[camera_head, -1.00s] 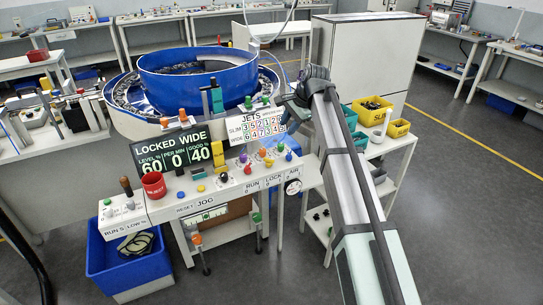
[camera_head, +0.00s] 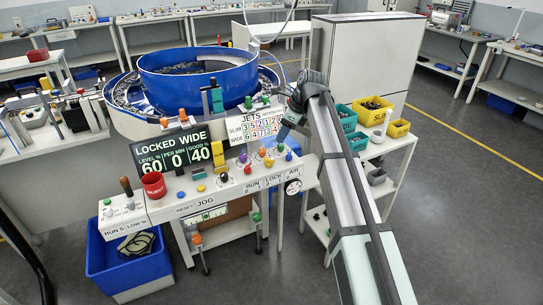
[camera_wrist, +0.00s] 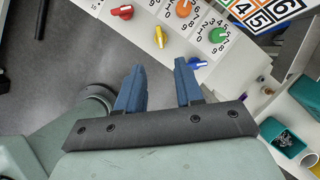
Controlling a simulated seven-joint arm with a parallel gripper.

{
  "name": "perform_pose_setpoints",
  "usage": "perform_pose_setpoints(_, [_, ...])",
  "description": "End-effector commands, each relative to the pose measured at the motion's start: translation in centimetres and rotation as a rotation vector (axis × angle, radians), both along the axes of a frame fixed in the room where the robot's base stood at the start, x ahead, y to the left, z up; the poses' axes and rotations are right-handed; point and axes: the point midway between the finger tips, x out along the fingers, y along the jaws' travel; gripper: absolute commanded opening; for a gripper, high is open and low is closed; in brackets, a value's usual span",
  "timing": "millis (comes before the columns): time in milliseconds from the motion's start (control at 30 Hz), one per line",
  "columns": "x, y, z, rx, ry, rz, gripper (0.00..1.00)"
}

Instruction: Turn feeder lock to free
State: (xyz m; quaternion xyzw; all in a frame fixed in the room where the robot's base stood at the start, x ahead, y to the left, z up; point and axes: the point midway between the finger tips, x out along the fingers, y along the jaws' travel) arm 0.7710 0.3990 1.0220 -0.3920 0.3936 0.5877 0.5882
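The control panel carries a yellow knob (camera_head: 268,163) above the printed word LOCK (camera_head: 273,180). The yellow knob also shows in the wrist view (camera_wrist: 160,38), ahead of the fingertips. The display (camera_head: 176,154) reads LOCKED WIDE, with 60, 0 and 40 below. My gripper (camera_wrist: 160,65) is open, with two blue fingers apart and nothing between them. It is near the right end of the panel, and the yellow knob lies beyond the gap, apart from the fingers. In the head view my arm partly hides the hand.
A red knob (camera_wrist: 122,11) and a blue knob (camera_wrist: 196,63) flank the yellow one. Orange (camera_wrist: 184,8) and green (camera_wrist: 219,35) dials sit behind them. The jets card (camera_head: 262,123) stands behind the panel. Coloured bins (camera_head: 372,106) stand on a cart to the right.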

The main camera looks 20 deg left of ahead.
Motion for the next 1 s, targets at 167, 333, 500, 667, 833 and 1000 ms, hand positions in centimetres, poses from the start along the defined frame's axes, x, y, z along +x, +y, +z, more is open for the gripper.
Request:
perform_pose_setpoints(167, [0.0,1.2,-3.0,-0.001,0.001,0.001,0.36])
perform_pose_setpoints(333, [-0.1,2.4,-5.7,-0.001,0.0,0.002,0.36])
perform_pose_setpoints(500, [0.0,3.4,-8.1,-0.001,0.0,0.002,0.36])
perform_pose_setpoints(667, [0.0,4.0,-9.7,-0.001,-0.001,0.002,0.36])
perform_pose_setpoints(833, [0.0,4.3,-10.5,0.0,-0.002,0.001,0.36])
perform_pose_setpoints(1000, [0.0,4.4,-10.6,0.0,-0.002,0.001,0.36])
